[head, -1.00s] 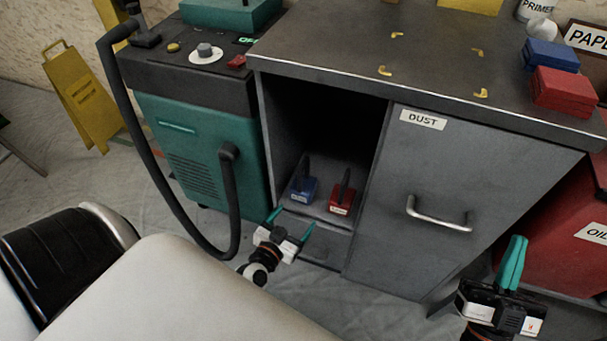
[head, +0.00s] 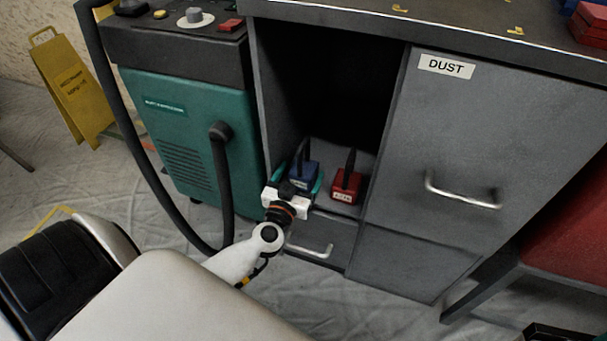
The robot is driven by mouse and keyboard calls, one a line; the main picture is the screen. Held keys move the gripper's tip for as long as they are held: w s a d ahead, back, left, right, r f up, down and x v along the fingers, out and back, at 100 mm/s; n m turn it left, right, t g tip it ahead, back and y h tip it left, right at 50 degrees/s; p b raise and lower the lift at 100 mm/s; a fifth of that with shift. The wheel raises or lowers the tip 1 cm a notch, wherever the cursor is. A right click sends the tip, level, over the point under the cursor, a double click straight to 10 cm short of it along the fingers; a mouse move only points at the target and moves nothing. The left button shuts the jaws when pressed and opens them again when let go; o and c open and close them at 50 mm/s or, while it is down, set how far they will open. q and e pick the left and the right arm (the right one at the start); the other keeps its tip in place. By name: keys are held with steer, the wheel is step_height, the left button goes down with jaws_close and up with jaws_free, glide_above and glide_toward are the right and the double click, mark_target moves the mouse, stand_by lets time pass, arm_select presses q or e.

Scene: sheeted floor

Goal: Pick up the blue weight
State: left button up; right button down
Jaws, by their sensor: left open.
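The blue weight (head: 305,173), a small block with a dark upright handle, stands in the open cubby of the grey cabinet. A red weight (head: 347,186) with a similar handle stands just to its right. My left gripper (head: 294,184) is open at the cubby's front edge, with its teal fingers on either side of the blue weight. Its body hides the weight's lower front, and I cannot tell whether the fingers touch it.
The grey cabinet (head: 400,190) has a closed door labelled DUST with a metal handle (head: 462,196). A drawer handle (head: 310,250) sits below the cubby. A teal machine (head: 185,135) with a black hose (head: 140,160) stands left. A yellow floor sign (head: 72,90) is farther left.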

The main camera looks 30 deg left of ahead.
mark_target(307, 160)
arm_select(q)
steer(key=b+x, duration=0.1)
steer(key=x, duration=0.3)
steer(key=shift+w, duration=0.35)
jaws_close()
steer(key=shift+r, duration=0.2)
